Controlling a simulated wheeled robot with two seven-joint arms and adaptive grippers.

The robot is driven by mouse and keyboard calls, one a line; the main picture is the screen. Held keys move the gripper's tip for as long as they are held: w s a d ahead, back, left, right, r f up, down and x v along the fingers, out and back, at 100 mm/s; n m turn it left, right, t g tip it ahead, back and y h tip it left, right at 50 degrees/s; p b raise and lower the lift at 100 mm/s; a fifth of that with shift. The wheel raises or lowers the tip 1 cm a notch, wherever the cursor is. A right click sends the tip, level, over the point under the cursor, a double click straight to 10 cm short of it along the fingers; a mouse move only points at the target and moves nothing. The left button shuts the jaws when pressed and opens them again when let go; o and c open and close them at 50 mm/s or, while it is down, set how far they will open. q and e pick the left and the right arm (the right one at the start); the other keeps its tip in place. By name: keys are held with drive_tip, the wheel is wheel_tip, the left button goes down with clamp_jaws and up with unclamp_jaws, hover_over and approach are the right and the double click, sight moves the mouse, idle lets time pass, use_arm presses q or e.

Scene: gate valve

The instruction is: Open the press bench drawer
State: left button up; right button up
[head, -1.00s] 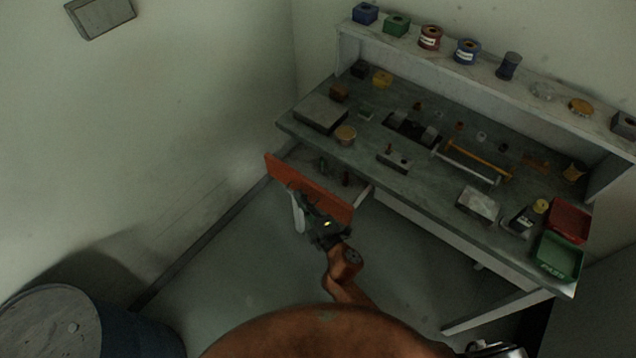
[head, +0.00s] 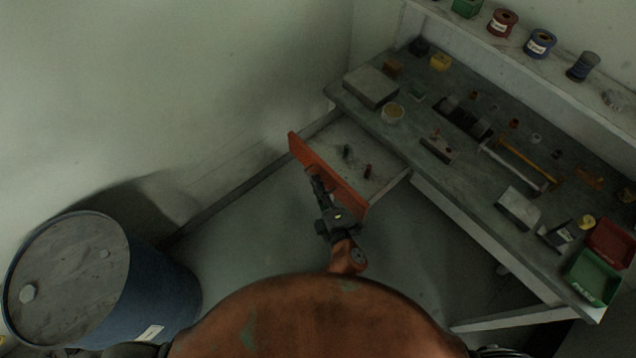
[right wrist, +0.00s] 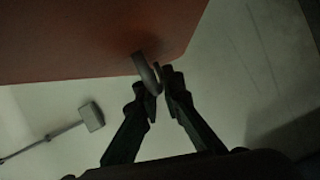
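The press bench drawer, with an orange-red front (head: 340,187), stands pulled out from under the left end of the workbench (head: 385,125). Its interior shows, with a small dark piece and a reddish piece inside. My right gripper (head: 314,180) is at the outer face of the drawer front. In the right wrist view, a curved grey handle (right wrist: 145,70) sticks out from the orange panel. The fingertips of my right gripper (right wrist: 161,84) are closed around it, one on each side. The handle is hidden in the head view. My left gripper is not in view.
A blue drum (head: 165,285) stands on the floor at the lower left, apart from the drawer. Tools, blocks and red and green bins (head: 594,277) lie on the benchtop. The floor between drum and drawer is clear.

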drive_tip(key=o, duration=0.4)
drive_tip(key=v, duration=1.2)
drive_tip(key=shift+f, duration=0.1)
